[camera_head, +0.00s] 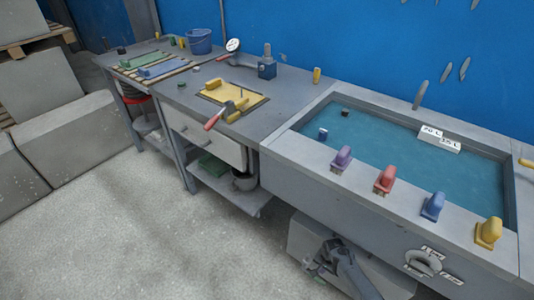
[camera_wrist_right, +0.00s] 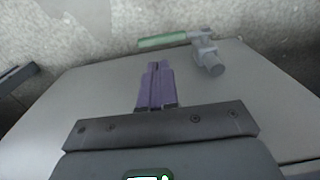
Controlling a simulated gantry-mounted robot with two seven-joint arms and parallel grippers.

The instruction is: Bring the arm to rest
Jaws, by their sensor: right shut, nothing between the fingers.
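My right gripper (camera_head: 335,264) is low at the bottom of the head view, in front of the light grey box under the tank. Its fingers are hard to make out there. In the right wrist view its two purple-grey fingers (camera_wrist_right: 156,85) are together, with nothing between them. They point over a plain grey surface (camera_wrist_right: 100,85). A grey cylindrical fitting (camera_wrist_right: 208,58) with a green bar (camera_wrist_right: 165,41) lies beyond the fingertips, apart from them in the picture. My left gripper is not in view.
A tank (camera_head: 375,140) of blue-green water has purple, red, blue and yellow handled blocks on its front rim. A round grey fitting (camera_head: 424,262) is on the front below. The workbench (camera_head: 290,88) holds tools and a blue bucket (camera_head: 199,41). The floor (camera_head: 130,230) at left is clear.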

